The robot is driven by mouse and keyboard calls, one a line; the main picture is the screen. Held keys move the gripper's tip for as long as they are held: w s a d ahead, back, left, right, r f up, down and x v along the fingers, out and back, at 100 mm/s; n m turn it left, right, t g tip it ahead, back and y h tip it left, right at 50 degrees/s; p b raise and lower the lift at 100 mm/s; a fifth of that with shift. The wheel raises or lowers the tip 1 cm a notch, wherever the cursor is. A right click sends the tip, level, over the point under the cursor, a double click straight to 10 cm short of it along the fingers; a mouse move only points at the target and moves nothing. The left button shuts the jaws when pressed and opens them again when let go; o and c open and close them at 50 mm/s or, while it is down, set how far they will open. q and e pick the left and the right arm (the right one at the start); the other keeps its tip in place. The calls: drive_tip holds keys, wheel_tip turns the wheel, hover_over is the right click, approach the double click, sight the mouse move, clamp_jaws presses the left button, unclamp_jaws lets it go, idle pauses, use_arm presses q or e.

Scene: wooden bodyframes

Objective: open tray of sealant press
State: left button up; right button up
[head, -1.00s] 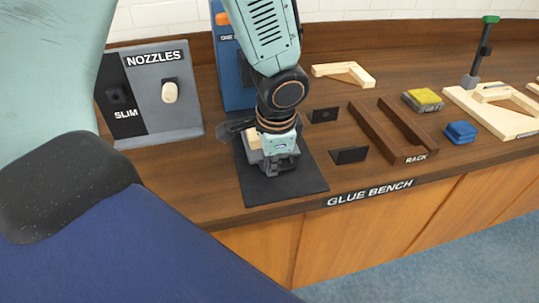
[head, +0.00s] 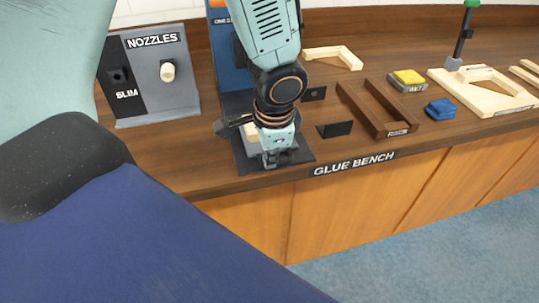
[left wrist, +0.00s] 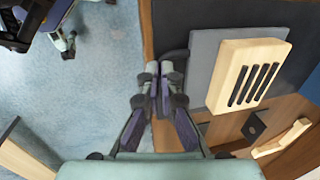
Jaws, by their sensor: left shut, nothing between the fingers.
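The sealant press shows in the head view as a blue upright (head: 226,62) behind my left arm, with a dark base plate (head: 245,164) in front. In the left wrist view its grey tray (left wrist: 203,50) carries a pale wooden block (left wrist: 228,90) with several dark strips. A dark curved handle (left wrist: 174,54) juts from the tray's edge beside my fingertips; I cannot tell whether they touch it. My left gripper (left wrist: 160,68) is shut and empty. In the head view it (head: 277,160) points down over the plate's front and hides most of the tray. My right gripper is out of view.
A nozzle stand (head: 155,75) is left of the press. To the right are a small black plate (head: 335,129), a brown rack (head: 376,108), a yellow-topped block (head: 408,78), a blue block (head: 440,109) and wooden frames (head: 480,90). The bench's front edge is close to the gripper.

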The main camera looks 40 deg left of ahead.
use_arm(q)
drive_tip(key=o, duration=0.3)
drive_tip(key=shift+f, duration=0.2)
drive_tip(key=shift+o, duration=1.2)
drive_tip(key=shift+w+a+f, duration=0.1)
drive_tip(key=shift+w+a, duration=0.15)
drive_tip(key=shift+a, duration=0.1)
drive_tip(key=shift+s+d+r, duration=0.15)
drive_tip(key=shift+d+r, duration=0.05)
drive_tip(key=shift+r, duration=0.1)
drive_tip(key=v, duration=1.1)
drive_tip(key=shift+a+r, duration=0.2)
drive_tip(key=shift+r, duration=0.05)
